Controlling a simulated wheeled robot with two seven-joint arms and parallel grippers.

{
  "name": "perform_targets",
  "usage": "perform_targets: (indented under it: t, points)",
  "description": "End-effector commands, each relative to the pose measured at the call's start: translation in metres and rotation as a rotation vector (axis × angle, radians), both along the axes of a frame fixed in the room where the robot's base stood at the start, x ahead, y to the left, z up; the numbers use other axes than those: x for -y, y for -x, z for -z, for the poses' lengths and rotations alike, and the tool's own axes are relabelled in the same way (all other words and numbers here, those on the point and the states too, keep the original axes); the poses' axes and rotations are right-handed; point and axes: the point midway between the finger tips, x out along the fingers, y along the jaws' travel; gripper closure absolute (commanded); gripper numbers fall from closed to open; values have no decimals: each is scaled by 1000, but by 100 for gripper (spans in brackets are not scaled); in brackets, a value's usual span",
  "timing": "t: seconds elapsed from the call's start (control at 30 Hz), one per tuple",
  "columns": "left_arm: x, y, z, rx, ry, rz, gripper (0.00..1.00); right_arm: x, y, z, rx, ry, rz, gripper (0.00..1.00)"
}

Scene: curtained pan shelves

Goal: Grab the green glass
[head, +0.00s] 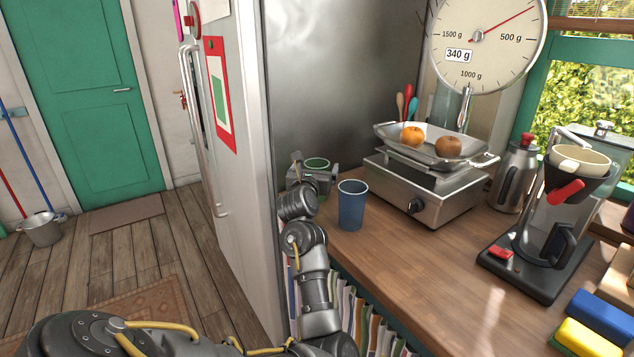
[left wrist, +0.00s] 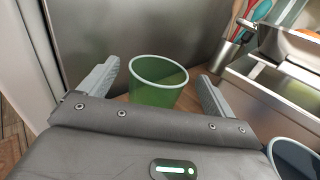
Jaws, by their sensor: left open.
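The green glass (left wrist: 157,92) stands upright on the wooden counter in the left wrist view, between the two open fingers of my left gripper (left wrist: 160,88). Gaps show between the glass and both fingers. In the head view, only the rim and upper inside of the green glass (head: 316,163) show. My left gripper (head: 314,178) hides the rest there. It is at the counter's left end, beside the fridge. My right gripper is in neither view.
A blue cup (head: 351,207) stands just right of my left arm. Beyond it is a kitchen scale (head: 432,190) with two fruits in its pan. A metal pot (head: 513,177) and a coffee maker (head: 540,245) stand further right. The fridge (head: 238,130) bounds the left side.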

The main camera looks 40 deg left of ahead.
Motion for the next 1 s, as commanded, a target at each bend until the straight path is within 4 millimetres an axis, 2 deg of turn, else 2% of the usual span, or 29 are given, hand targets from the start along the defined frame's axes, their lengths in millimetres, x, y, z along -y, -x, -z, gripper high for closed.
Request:
perform_targets:
  t: [0.1,0.3,0.57,1.0]
  points:
    - [-10,-16,-3,-4,0,1,10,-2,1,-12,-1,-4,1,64]
    - [-19,-35,-1,-1,0,1,10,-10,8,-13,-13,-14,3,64]
    - [-20,-37,0,1,0,0,10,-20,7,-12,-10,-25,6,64]
    - [-20,-37,0,0,0,0,68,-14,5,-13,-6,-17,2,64]
